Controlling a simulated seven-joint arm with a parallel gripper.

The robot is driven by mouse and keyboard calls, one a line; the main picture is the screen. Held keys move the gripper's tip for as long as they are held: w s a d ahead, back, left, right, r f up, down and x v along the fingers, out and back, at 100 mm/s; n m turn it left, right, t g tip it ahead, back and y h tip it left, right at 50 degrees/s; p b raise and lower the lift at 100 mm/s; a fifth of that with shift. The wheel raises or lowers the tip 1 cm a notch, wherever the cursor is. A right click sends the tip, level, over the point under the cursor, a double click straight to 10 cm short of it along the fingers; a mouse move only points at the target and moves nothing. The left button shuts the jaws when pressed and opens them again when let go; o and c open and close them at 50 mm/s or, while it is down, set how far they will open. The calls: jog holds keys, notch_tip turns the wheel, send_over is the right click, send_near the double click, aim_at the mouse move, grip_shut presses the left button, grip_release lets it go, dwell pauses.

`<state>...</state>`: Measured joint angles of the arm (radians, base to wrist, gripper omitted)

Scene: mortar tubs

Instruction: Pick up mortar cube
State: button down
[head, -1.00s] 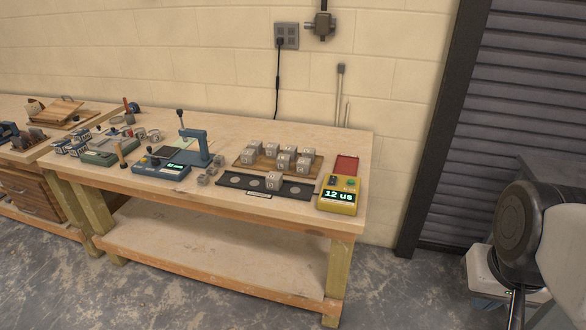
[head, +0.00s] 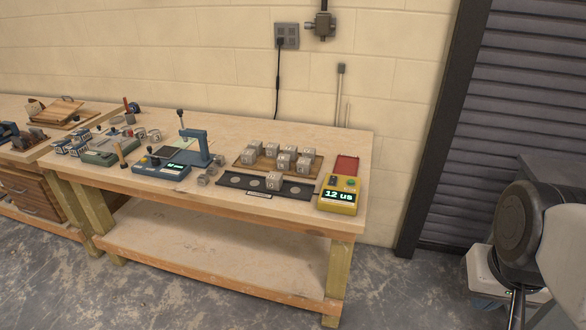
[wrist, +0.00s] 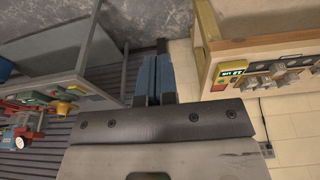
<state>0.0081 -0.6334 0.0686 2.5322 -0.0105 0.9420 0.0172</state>
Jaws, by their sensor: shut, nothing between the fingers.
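Several grey mortar cubes (head: 285,160) stand on a wooden tray (head: 241,167) at the right part of the workbench. One more grey mortar cube (head: 274,180) stands in front of them on a black strip (head: 229,182) with round pale spots. The cubes also show small and sideways at the right of the wrist view (wrist: 280,76). My gripper (wrist: 154,62) shows in the wrist view with its blue fingers together and nothing between them. It is well away from the bench. In the head view only my arm shows, at the lower right.
A yellow meter (head: 340,195) reading "12 us" stands right of the cubes, with a red pad (head: 347,165) behind it. A blue press (head: 196,146) stands left of them. The wrist view shows another table (wrist: 70,80) with tools at the left. Concrete floor lies clear before the bench.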

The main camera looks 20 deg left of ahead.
jog(key=shift+c, duration=1.6)
grip_release()
jog(key=m+g+y, duration=0.3)
jog(key=m+y, duration=0.8)
jog(key=m, duration=0.2)
send_over(280, 176)
jog(key=s+d, duration=0.9)
jog(key=d, duration=0.6)
notch_tip(280, 176, down, 10)
jog(key=w+a+f+m+y, duration=0.1)
jog(key=w+a+f, duration=0.2)
jog(key=w+a+f+m, duration=0.2)
jog(key=a+f, duration=0.1)
jog(key=f, duration=0.1)
jog(key=w+a+f+m+y, duration=0.1)
jog(key=w+a+f, duration=0.2)
jog(key=shift+w+a+f+y, duration=0.2)
jog(key=shift+w+a+y, duration=0.05)
jog(key=shift+w+y, duration=0.1)
jog(key=shift+w+a+f+m, duration=0.25)
jog(key=shift+a+f+m, duration=0.05)
jog(key=shift+f+m, duration=0.1)
